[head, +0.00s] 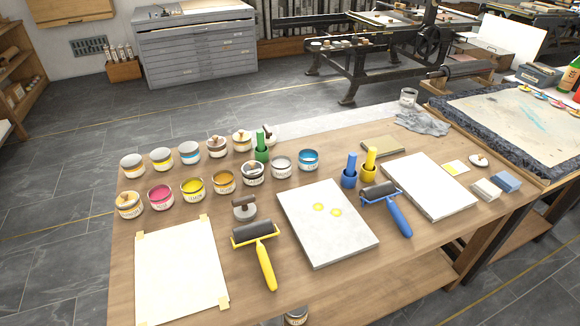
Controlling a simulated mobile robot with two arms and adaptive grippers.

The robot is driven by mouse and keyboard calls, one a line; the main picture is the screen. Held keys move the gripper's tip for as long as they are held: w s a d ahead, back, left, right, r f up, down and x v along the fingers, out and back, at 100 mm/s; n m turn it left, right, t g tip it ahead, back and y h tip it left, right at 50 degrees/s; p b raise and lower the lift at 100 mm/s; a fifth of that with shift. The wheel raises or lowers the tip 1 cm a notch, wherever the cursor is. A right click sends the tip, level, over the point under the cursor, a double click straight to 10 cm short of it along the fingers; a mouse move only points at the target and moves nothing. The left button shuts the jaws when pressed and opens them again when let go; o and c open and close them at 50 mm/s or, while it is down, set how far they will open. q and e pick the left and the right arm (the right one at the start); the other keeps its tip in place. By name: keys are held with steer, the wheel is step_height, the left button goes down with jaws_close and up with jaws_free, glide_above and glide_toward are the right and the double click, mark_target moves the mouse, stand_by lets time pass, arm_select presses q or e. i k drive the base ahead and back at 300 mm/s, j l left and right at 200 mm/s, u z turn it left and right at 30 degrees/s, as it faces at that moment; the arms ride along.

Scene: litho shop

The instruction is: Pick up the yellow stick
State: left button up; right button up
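A yellow stick (371,156) stands upright in a short yellow holder (368,174) on the wooden table (320,163), right of the middle. A similar blue stick (351,162) in a blue holder stands just to its left. A green stick (260,139) stands further left among the ink cans. The lower part of the yellow stick is hidden by its holder. Neither of my grippers is in view.
A blue-handled roller (385,205) lies just in front of the yellow stick. A white slab (428,186) lies to its right, and a slab with yellow ink spots (310,240) to its front left.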

mark_target(372, 151)
steer(key=i+l+u, duration=0.1)
steer(key=l+u, duration=0.3)
steer(key=l, duration=0.45)
steer(key=l+u, duration=0.35)
steer(key=l, duration=0.5)
